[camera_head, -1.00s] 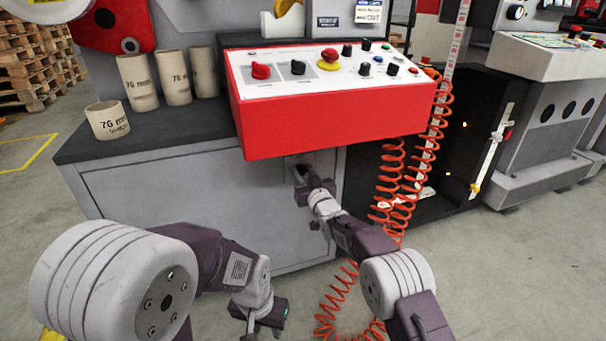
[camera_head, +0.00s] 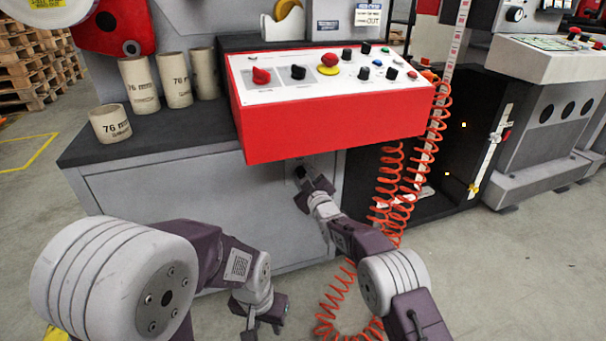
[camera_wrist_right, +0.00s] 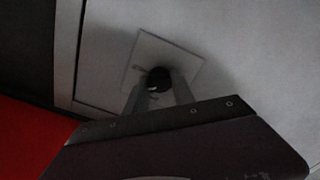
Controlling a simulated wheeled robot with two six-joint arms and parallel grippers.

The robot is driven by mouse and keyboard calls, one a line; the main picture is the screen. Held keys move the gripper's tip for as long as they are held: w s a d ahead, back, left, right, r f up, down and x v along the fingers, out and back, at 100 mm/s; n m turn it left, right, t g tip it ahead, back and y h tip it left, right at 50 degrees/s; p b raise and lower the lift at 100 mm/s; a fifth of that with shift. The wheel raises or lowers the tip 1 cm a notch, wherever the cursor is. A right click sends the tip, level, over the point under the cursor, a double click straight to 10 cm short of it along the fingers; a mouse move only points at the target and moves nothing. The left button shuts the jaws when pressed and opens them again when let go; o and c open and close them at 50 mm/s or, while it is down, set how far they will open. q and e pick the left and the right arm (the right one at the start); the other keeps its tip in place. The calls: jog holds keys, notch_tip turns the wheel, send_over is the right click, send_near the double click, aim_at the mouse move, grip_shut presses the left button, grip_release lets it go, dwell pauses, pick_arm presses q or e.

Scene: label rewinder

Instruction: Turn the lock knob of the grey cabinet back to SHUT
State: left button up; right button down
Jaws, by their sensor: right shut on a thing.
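The grey cabinet (camera_head: 190,205) stands under the red control box. Its lock knob (camera_wrist_right: 158,79) is small, round and black, on a light square plate (camera_wrist_right: 185,58) near the door's edge. My right gripper (camera_wrist_right: 158,92) is shut on the knob, one finger on each side. In the head view, my right gripper (camera_head: 304,174) reaches the cabinet front just below the red box and hides most of the knob. The plate's marks are too dark to read, so I cannot tell the knob's setting.
The red control box (camera_head: 330,125) overhangs just above my right gripper. A coiled orange cable (camera_head: 398,190) hangs close to the right of my right arm. Several cardboard cores (camera_head: 140,85) stand on the cabinet top.

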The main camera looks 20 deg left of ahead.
jog(key=n, duration=0.5)
jog(key=shift+n+p, duration=0.3)
jog(key=n, duration=0.4)
jog(key=shift+n, duration=0.4)
jog(key=c, duration=1.1)
grip_release()
jog(key=shift+o, duration=0.2)
jog(key=shift+s, duration=0.1)
